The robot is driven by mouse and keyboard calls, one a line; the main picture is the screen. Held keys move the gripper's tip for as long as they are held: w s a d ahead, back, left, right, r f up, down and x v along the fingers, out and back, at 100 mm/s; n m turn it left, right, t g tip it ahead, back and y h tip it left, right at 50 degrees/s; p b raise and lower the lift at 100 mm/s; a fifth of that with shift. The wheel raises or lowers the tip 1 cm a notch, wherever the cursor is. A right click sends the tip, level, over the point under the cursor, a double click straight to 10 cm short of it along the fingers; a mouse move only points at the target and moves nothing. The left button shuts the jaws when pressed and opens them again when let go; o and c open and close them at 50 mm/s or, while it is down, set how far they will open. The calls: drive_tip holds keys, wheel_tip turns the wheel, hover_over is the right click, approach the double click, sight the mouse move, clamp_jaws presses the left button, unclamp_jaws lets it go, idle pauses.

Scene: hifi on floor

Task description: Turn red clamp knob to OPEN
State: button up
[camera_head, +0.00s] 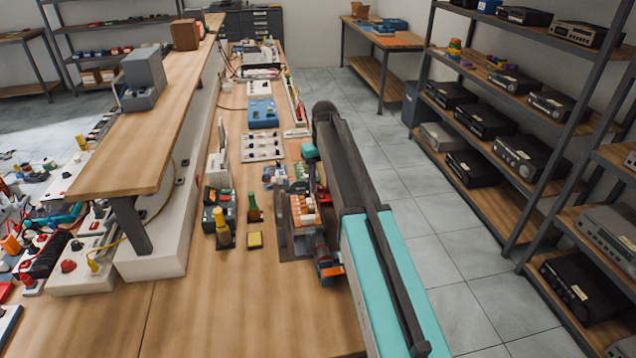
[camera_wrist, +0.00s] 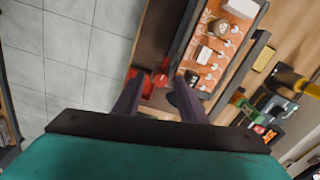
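The red clamp knob (camera_wrist: 160,78) shows in the wrist view just beyond my fingertips, at the edge of a device with an orange panel (camera_wrist: 206,68). My gripper (camera_wrist: 159,92) has two dark fingers spread apart, with red parts showing in and beyond the gap. I cannot tell whether a finger touches the knob. Any OPEN marking is not readable. In the head view, the device (camera_head: 303,210) stands on the workbench beside my teal arm. A bit of red (camera_head: 321,195) shows at its right side, near my gripper (camera_head: 316,178), which is small and partly hidden there.
Electrical boxes line the bench behind. Shelves (camera_head: 540,110) with black units stand at the right, across a clear tiled floor.

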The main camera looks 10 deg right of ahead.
wheel_tip(320, 180, up, 14)
drive_tip(key=p, duration=0.7)
drive_tip(key=shift+d, duration=0.25)
drive_tip(key=shift+f, duration=0.15)
